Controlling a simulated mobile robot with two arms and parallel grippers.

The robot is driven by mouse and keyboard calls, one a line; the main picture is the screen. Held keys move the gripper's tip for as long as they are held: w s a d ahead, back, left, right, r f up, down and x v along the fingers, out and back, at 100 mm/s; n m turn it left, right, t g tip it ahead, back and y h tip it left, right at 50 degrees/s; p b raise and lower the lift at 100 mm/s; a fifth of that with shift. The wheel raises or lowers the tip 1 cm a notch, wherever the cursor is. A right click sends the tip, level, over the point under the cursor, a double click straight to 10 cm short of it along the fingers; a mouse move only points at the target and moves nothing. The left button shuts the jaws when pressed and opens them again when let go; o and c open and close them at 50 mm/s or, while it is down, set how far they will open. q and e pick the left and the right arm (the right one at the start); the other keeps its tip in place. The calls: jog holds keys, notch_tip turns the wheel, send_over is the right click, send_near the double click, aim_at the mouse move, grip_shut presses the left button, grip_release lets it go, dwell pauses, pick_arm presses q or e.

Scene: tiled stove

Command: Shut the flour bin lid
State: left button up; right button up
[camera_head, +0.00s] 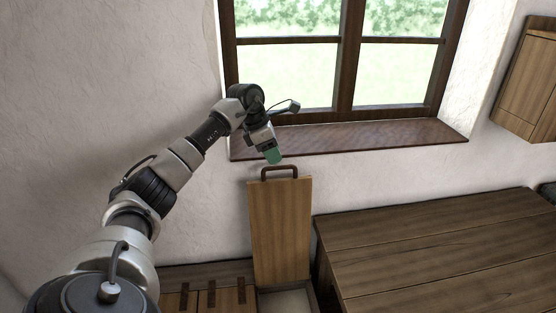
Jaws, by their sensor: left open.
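The flour bin lid (280,228) is a wooden panel standing upright, raised from the bin. A dark handle (279,170) sits on its top edge. Below it, the open flour bin (286,301) shows a pale inside at the bottom edge of the picture. My left gripper (273,157) is open, with green fingertips just above the handle; I cannot tell whether it touches it. My right gripper is not in view.
A dark wooden table (430,250) stands to the right of the lid. Smaller wooden lids with dark hinges (211,297) lie left of the bin. A window sill (350,137) is behind, and a wall cabinet (528,85) hangs at right.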

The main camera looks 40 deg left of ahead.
pick_arm(q)
jog(key=x, duration=0.3)
jog(key=shift+a, duration=0.15)
jog(key=shift+w+d+f+p, duration=0.1)
jog(key=shift+d+f+p, duration=0.2)
jog(key=shift+f, duration=0.1)
jog(key=shift+w+a+f, duration=0.1)
grip_shut()
